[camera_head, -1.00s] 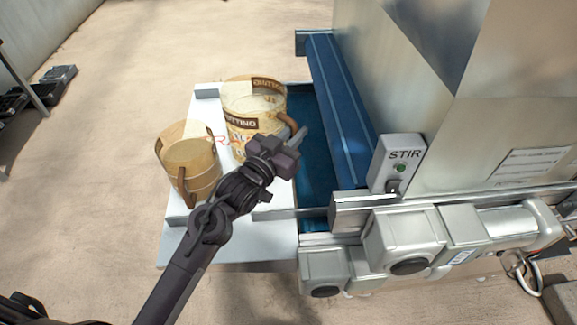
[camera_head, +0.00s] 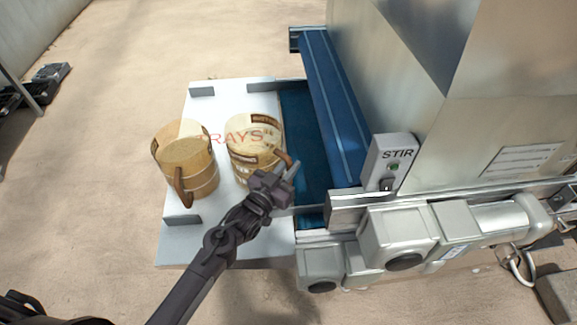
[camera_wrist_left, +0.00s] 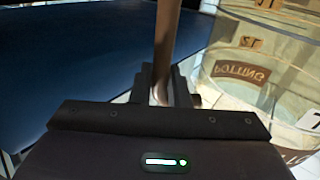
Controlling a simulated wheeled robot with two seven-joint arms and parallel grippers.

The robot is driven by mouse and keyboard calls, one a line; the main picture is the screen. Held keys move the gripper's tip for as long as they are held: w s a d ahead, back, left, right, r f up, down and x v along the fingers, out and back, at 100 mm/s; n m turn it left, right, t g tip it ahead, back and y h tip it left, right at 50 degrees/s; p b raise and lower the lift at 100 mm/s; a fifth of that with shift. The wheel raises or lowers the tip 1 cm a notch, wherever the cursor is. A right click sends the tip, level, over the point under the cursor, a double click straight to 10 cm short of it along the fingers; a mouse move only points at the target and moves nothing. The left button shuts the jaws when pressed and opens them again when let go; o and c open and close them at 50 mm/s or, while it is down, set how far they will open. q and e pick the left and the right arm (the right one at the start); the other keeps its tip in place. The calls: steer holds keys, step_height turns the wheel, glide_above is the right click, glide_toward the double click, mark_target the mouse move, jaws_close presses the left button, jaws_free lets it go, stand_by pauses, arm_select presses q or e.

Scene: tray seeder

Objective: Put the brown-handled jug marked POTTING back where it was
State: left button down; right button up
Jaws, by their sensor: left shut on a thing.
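The jug marked POTTING (camera_head: 247,134) has a pale see-through body and a brown handle. It stands upright at the right part of the white platform marked TRAYS (camera_head: 232,90); whether its base touches the platform I cannot tell. My left gripper (camera_head: 289,172) is shut on its handle, at the jug's lower right side. In the left wrist view the brown handle (camera_wrist_left: 167,45) runs between the fingers, and the jug's clear wall (camera_wrist_left: 240,75) with brown labels fills the right. My right gripper is not in view.
A second, fuller brown-handled jug (camera_head: 190,165) stands on the platform to the left. A blue belt (camera_head: 303,130) and the metal machine with its STIR switch box (camera_head: 391,160) lie close on the right. Small grey corner stops (camera_head: 183,219) rise from the platform.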

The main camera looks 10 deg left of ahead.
arm_select(q)
steer(key=shift+f, duration=0.2)
steer(key=c, duration=1.4)
jaws_free()
